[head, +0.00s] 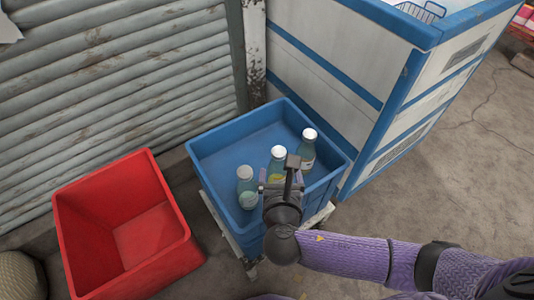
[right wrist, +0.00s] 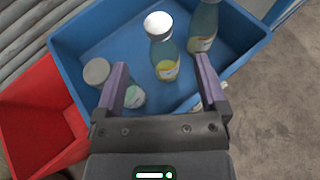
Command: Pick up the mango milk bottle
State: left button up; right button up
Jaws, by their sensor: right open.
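Three bottles stand in the blue crate. The middle bottle (head: 277,165) has a white cap and, in the right wrist view (right wrist: 163,52), a yellow label. It looks like the mango milk, but I cannot read the label. The left bottle (head: 247,187) has a greyish cap and a green label. The right bottle (head: 308,152) has a white cap and a partly hidden, yellowish label. My right gripper (right wrist: 162,66) is open over the crate. Its fingers appear to either side of the middle bottle, with nothing gripped. In the head view my own wrist partly covers the bottles.
The blue crate (head: 222,146) sits on a low wheeled support. An empty red crate (head: 78,225) is to its left. A white and blue cabinet (head: 325,65) stands close behind and right. A corrugated shutter (head: 110,80) is behind. The floor at right is clear.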

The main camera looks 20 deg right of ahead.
aim_at(279, 158)
jog(key=b+x, duration=0.2)
jog(key=x, duration=0.1)
jog(key=b+x, duration=0.2)
jog(key=x, duration=0.1)
jog(key=b+x, duration=0.2)
jog(key=x, duration=0.1)
jog(key=shift+f+b, duration=0.35)
jog(key=shift+f, duration=0.05)
jog(key=shift+w+r, duration=0.1)
jog(key=shift+w, duration=0.1)
jog(key=shift+r, duration=0.15)
pick_arm(q)
notch_tip(279, 158, down, 6)
jog(key=s, duration=0.2)
jog(key=shift+d+f, duration=0.15)
pick_arm(e)
grip_shut()
pick_arm(q)
jog(key=shift+s+g, duration=0.1)
jog(key=shift+g, duration=0.2)
